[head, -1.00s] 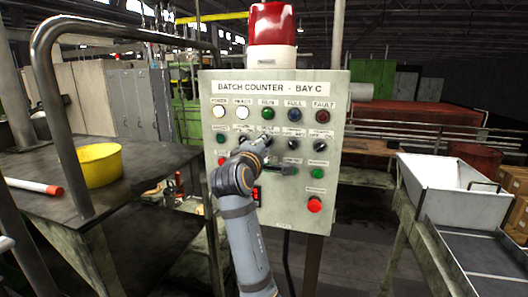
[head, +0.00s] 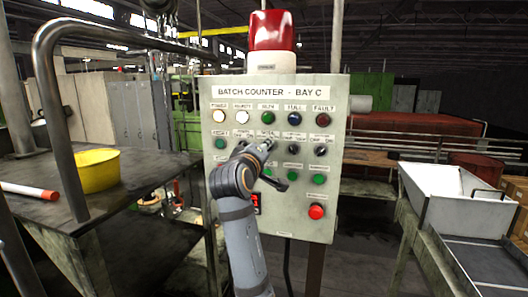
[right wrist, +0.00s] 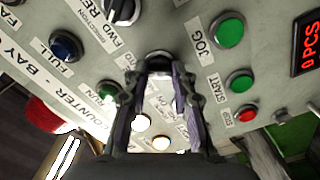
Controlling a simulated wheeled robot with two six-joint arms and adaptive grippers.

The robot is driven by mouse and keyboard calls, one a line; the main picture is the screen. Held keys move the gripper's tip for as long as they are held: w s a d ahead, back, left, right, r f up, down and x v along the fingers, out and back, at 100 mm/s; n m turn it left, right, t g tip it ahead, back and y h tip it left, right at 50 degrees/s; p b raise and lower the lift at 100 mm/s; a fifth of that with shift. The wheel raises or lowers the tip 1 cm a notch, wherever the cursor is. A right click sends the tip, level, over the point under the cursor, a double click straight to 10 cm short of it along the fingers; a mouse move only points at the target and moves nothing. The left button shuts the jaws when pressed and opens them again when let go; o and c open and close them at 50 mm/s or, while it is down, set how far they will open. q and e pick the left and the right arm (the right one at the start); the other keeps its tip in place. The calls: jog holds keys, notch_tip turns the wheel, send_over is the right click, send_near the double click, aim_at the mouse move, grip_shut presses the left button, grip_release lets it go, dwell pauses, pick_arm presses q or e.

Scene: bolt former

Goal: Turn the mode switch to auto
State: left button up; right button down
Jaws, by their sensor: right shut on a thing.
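The grey control panel (head: 325,175), headed "Batch Counter - Bay C", stands upright in the middle of the head view. Its second row holds a green button and several dark rotary switches. My right gripper (head: 269,146) reaches the switch below the green RUN lamp (head: 267,117); my wrist partly covers that area. In the right wrist view my gripper's fingers (right wrist: 160,75) are closed around a dark knob (right wrist: 158,62), one on each side. The knob's own label is too small or hidden to read. My left gripper is not in view.
Beside the held knob is the FWD/REV switch (right wrist: 122,10). Green JOG (right wrist: 227,30) and START (right wrist: 239,80) buttons lie close by. A red button (head: 316,212) sits low on the panel. A table with a yellow bowl (head: 97,170) stands left, a white chute (head: 445,190) right.

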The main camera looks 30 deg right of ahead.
aim_at(268, 112)
jog(key=shift+f, duration=0.1)
jog(key=c, duration=1.1)
grip_release()
notch_tip(268, 112, up, 10)
jog(key=shift+r, duration=0.1)
jog(key=shift+w, duration=0.1)
